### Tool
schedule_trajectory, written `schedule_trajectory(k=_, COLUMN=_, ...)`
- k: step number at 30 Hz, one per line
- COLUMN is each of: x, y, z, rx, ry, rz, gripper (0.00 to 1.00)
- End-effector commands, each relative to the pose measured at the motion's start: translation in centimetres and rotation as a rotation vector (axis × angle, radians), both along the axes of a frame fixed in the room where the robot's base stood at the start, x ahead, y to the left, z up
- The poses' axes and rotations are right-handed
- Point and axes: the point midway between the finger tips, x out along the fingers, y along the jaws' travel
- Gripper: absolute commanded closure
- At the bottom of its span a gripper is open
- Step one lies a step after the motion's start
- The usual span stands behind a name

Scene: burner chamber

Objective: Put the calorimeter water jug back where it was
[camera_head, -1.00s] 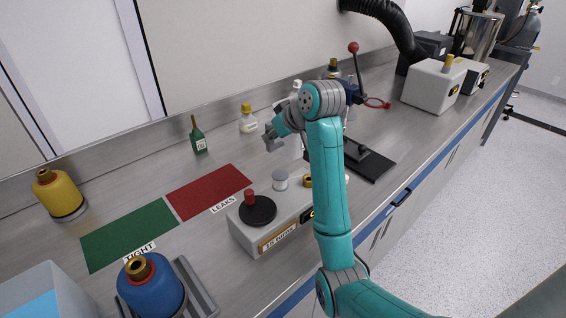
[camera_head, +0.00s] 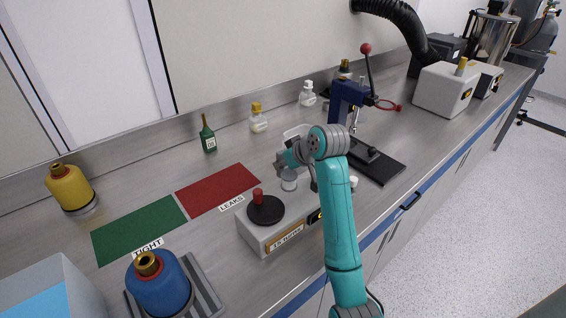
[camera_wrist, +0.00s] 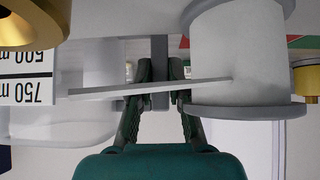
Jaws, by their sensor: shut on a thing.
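The calorimeter water jug (camera_head: 296,133) is pale and translucent, and my arm partly hides it in the head view. In the wrist view its wall carries 500 and 750 marks (camera_wrist: 30,78), shown upside down. My gripper (camera_head: 281,163) is low over the bench, beside the grey metal pot (camera_head: 289,181). In the wrist view my gripper (camera_wrist: 160,75) is shut on a narrow grey upright bar that looks like the jug's handle. I cannot tell from these frames whether the jug's base touches the bench.
The "15 turns" box (camera_head: 266,235) with a black disc and red knob stands in front. The press (camera_head: 350,100) with its black base (camera_head: 378,165) is to the right. A soap bottle (camera_head: 307,95) and yellow-capped bottle (camera_head: 258,122) stand behind. The red mat (camera_head: 217,189) is clear.

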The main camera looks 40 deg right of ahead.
Motion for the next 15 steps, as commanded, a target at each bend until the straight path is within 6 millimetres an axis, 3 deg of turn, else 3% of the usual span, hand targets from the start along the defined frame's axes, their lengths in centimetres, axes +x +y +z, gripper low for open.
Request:
schedule_trajectory(k=3, x=0.0, y=0.01, z=-0.16, rx=0.0, ry=0.0, rz=0.0, gripper=1.0)
schedule_trajectory(k=4, x=-0.01, y=0.01, z=-0.22, rx=0.0, ry=0.001, rz=0.0, gripper=0.8)
schedule_trajectory(k=7, x=-0.01, y=0.0, z=-0.18, rx=0.0, ry=0.0, rz=0.0, gripper=0.57)
schedule_trajectory(k=15, x=0.0, y=0.0, z=-0.13, rx=0.0, ry=0.0, rz=0.0, gripper=0.57)
